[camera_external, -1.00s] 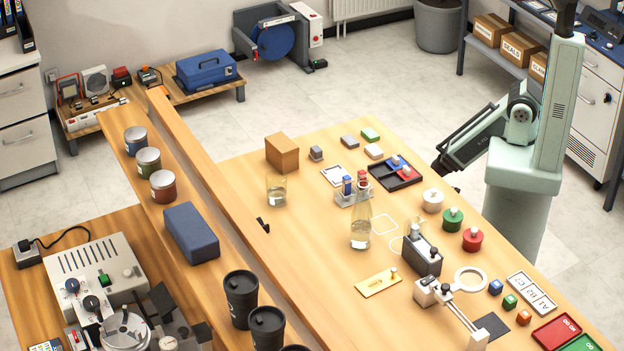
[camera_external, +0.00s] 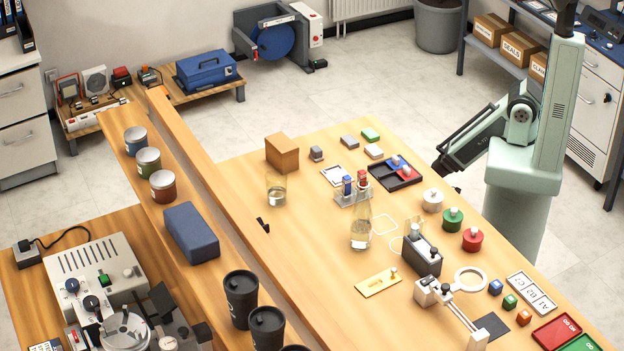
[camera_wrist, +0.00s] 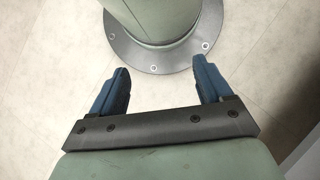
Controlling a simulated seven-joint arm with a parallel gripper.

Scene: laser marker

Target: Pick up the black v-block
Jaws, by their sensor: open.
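A small black piece (camera_external: 263,225), which looks like the black v-block, lies on the wooden table near its left edge, beside the long raised board. It is too small to make out its shape fully. My gripper (camera_wrist: 163,75) is open and empty in the wrist view, its two blue fingers apart over the pale floor and my own base. In the external view my arm is folded back at the table's right edge, far from the black piece, and the fingers are mostly hidden. The v-block is not in the wrist view.
A glass beaker (camera_external: 277,188) and a brown block (camera_external: 282,153) stand behind the black piece. A glass flask (camera_external: 361,230), a tube rack (camera_external: 350,197) and a dark grey device (camera_external: 422,257) stand between it and my arm. The table's front left area is clear.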

